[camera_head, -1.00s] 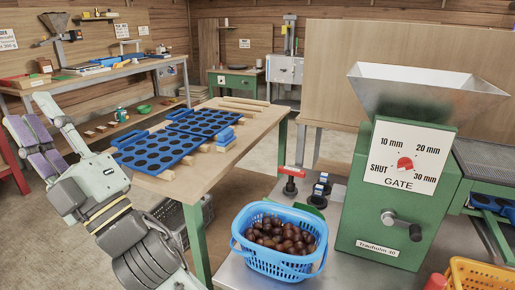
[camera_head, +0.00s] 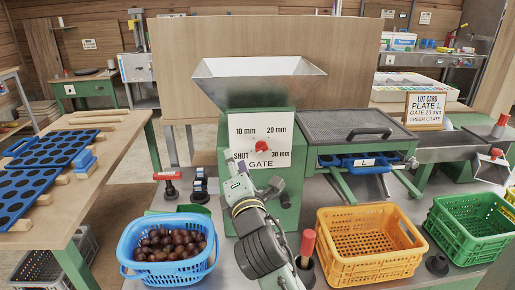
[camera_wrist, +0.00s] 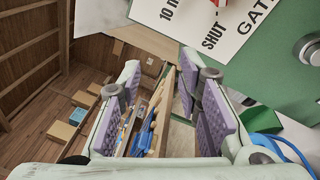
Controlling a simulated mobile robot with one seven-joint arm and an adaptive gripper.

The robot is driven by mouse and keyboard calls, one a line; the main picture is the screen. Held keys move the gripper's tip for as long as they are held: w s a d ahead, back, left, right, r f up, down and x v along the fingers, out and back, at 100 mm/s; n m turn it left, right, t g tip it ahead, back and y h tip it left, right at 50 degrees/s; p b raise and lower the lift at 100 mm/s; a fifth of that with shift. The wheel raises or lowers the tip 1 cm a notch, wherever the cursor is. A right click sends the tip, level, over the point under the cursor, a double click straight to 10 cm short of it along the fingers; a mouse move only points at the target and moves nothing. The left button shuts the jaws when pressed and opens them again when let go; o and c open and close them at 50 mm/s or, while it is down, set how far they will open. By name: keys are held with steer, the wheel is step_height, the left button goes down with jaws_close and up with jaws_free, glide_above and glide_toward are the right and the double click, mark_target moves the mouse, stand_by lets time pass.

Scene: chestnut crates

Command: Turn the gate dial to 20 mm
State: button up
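The gate dial is a small red knob (camera_head: 262,146) on a white plate (camera_head: 284,132) on the front of the green machine (camera_head: 230,196). The plate is marked SHUT, 10 mm, 20 mm and 30 mm; the dial's exact setting is too small to tell. My gripper (camera_head: 236,168) is in front of the machine, just below and left of the dial, over the SHUT corner. In the wrist view my gripper (camera_wrist: 160,100) has its purple-padded fingers wide apart with nothing between them. The red knob (camera_wrist: 218,3) is cut off at the top edge there, beyond the fingers.
A lot card (camera_head: 425,110) reads plate L, gate 20 mm, green crate. A blue basket of chestnuts (camera_head: 137,265), an orange crate (camera_head: 345,270) and a green crate (camera_head: 448,240) stand in front. A red-topped handle (camera_head: 307,244) stands right of my arm.

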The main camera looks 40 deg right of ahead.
steer(key=g+h, duration=0.2)
glide_toward(263, 150)
steer(key=s+a, duration=0.1)
steer(key=shift+m, duration=0.4)
steer(key=p+x, duration=0.5)
steer(key=x, duration=0.4)
steer(key=shift+w+d+r, duration=0.1)
steer(key=shift+w+d, duration=0.05)
steer(key=shift+d, duration=0.2)
steer(key=shift+w+d, duration=0.25)
steer(key=shift+w, duration=0.2)
steer(key=shift+c, duration=0.6)
jaws_close()
